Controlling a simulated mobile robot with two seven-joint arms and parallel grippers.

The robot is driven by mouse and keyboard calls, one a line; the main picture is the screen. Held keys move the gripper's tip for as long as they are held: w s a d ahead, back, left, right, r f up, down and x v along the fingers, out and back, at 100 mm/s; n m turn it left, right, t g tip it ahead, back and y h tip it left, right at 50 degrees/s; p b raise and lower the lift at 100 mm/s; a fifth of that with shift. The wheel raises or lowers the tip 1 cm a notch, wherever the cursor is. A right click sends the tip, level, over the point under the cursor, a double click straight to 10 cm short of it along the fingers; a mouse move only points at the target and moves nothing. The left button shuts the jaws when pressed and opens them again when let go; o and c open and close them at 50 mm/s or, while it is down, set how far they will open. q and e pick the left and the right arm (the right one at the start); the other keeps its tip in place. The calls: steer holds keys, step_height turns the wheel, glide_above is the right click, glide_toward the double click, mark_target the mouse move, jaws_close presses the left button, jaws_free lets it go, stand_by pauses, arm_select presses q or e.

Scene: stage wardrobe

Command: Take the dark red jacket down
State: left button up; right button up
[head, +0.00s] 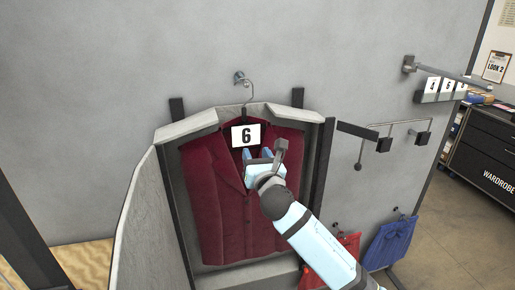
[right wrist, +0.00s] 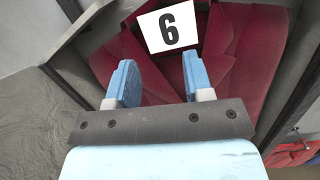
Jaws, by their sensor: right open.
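The dark red jacket (head: 215,190) hangs on a hanger (head: 247,92) from a wall hook (head: 239,77), inside a grey open-fronted frame. A white card with a 6 (head: 246,135) sits at its collar. My right gripper (head: 257,154) is in front of the jacket's chest, just below the card. In the right wrist view the jacket (right wrist: 240,45) fills the space beyond the two blue fingers (right wrist: 160,85), which are apart with nothing visible between them. The card (right wrist: 167,26) shows just above the fingertips. I cannot tell whether the fingers touch the cloth. My left gripper is not in view.
The grey frame's side panel (head: 135,225) curves out at the left of the jacket, and dark posts flank it. A wall rail (head: 395,123) juts out at the right. Red and blue garments (head: 390,242) hang low at the right. A black wardrobe cabinet (head: 485,150) stands far right.

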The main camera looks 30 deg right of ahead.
step_height(320, 180, up, 3)
steer(key=n, duration=0.1)
steer(key=b, duration=0.2)
glide_toward(245, 114)
steer(key=w, duration=0.3)
steer(key=shift+h, duration=0.4)
steer(key=p+x, duration=0.1)
steer(key=x, duration=0.4)
steer(key=shift+d, duration=0.2)
steer(key=shift+x, duration=1.15)
steer(key=shift+c, duration=0.5)
jaws_close()
steer(key=shift+r+t, duration=0.1)
steer(key=shift+t, duration=0.2)
